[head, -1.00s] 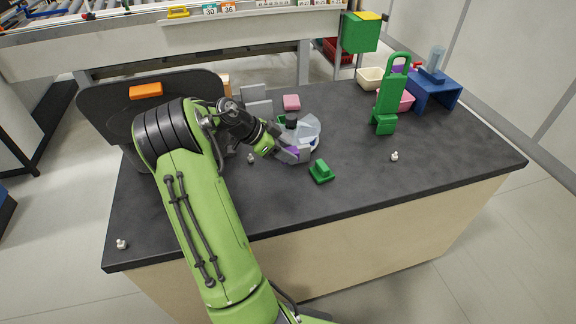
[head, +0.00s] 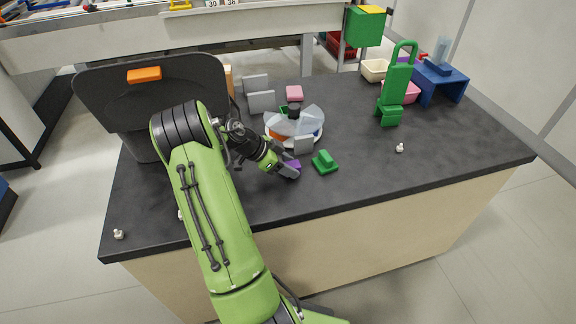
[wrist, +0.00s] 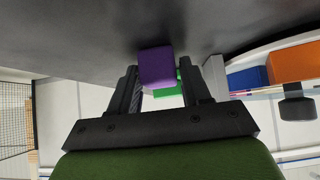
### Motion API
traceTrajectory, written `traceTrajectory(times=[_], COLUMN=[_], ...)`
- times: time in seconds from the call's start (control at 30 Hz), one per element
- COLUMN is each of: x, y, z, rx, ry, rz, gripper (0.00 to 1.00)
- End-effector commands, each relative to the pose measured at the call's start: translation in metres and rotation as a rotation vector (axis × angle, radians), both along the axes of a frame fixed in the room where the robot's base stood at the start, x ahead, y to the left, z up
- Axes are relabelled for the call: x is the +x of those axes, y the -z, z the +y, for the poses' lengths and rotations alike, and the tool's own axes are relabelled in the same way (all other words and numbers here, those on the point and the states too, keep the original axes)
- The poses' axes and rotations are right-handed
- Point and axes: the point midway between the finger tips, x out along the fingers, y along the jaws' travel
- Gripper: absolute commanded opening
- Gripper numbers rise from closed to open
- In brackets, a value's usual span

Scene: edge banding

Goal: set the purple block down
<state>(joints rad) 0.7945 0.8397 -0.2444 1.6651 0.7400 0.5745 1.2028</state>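The purple block (wrist: 157,66) sits between the two fingertips of my gripper (wrist: 158,80) in the wrist view, with a finger close against each side. My gripper is shut on it. In the head view, my gripper (head: 290,170) is low over the dark tabletop (head: 380,165), left of a green block-shaped piece (head: 325,162). Only a small part of the purple block (head: 294,164) shows there, the rest being hidden by the fingers. I cannot tell whether the block touches the tabletop.
A round tray with clear covers and a black knob (head: 294,108) stands just behind my gripper, with a grey plate (head: 303,144) at its front. A green handled stand (head: 397,85) and a blue stand (head: 440,80) are at the right.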

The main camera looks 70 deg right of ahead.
Motion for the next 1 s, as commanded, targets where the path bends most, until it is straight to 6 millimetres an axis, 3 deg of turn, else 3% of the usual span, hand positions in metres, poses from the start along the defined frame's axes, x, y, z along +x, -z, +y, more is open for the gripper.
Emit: traceTrajectory(times=[0.03, 0.1, 0.43, 0.8, 1.0], x=[0.000, 0.000, 0.002, 0.057, 0.072], y=[0.000, 0.000, -0.005, -0.070, -0.087], z=[0.000, 0.000, 0.000, 0.033, 0.042], rx=[0.000, 0.000, 0.000, -0.003, -0.001], ry=[0.000, 0.000, -0.001, -0.005, -0.001], rz=[0.000, 0.000, 0.000, -0.002, 0.000], gripper=[0.56, 0.66, 0.66, 0.66, 0.66])
